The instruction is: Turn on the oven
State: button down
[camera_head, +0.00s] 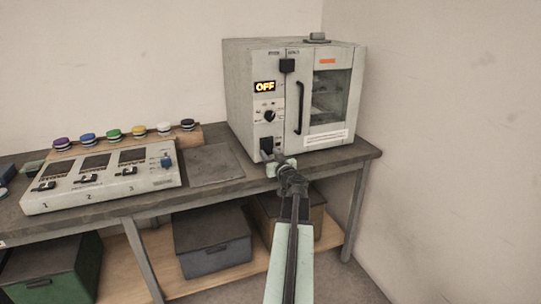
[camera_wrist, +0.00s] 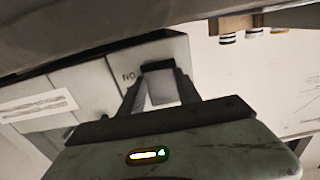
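The oven (camera_head: 315,65) is a pale box with a glass door, standing on the right end of the bench. Its display (camera_head: 265,86) reads OFF in lit letters. A dark lever (camera_head: 267,146) sits low on its front, and an upside-down ON label (camera_wrist: 128,77) shows beside it in the wrist view. My gripper (camera_head: 272,159) is at this lever, below and in front of it. In the wrist view my gripper's two fingers (camera_wrist: 161,88) stand either side of the lever (camera_wrist: 159,68). Whether they press on it cannot be told.
A dark door handle (camera_head: 299,107) and a knob (camera_head: 269,116) are nearby. A panel with switches (camera_head: 105,176) and several coloured buttons stand to the left. Boxes (camera_head: 212,242) sit below the bench.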

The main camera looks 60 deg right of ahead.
jog(key=f+b, duration=0.1)
jog(key=b, duration=0.2)
jog(key=shift+w+f+t+h, duration=0.2)
jog(key=shift+t+h, duration=0.1)
jog(key=shift+t, duration=0.1)
jog(key=t+b, duration=0.1)
jog(key=b, duration=0.2)
jog(key=shift+d+h, duration=0.1)
jog(key=shift+h, duration=0.2)
jog(key=shift+b, duration=0.45)
jog(key=shift+r+t+h, duration=0.3)
jog(key=shift+r, duration=0.05)
jog(key=c, duration=0.8)
grip_release()
jog(key=shift+c, duration=0.2)
jog(key=shift+s+f, duration=0.1)
